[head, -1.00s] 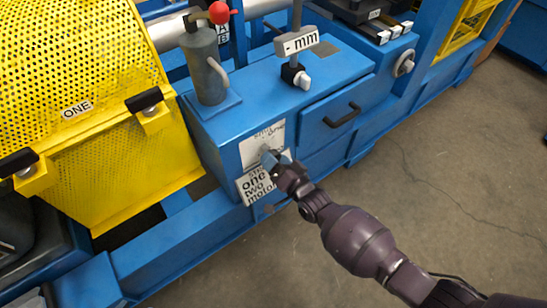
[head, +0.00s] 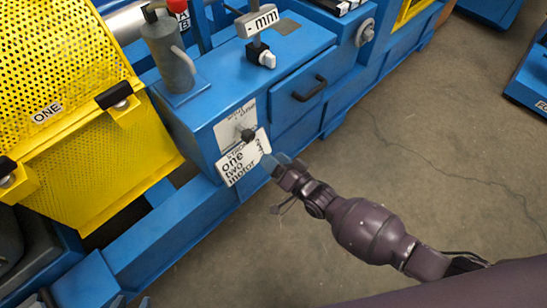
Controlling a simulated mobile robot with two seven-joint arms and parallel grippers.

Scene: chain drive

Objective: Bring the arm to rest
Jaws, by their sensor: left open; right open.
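My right gripper (head: 277,165) is open and empty. It is in front of the blue machine, just right of a white tag (head: 238,163) that reads "one two motor". A gap separates its fingertips from the dark knob (head: 247,135) on the pale front plate (head: 226,130). The purple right arm reaches in from the lower right.
A yellow perforated guard (head: 60,75) marked ONE stands at the left. A drawer with a black handle (head: 309,90), a grey pump (head: 168,55) and a label (head: 257,20) are on the blue machine. Bare concrete floor (head: 430,150) lies to the right.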

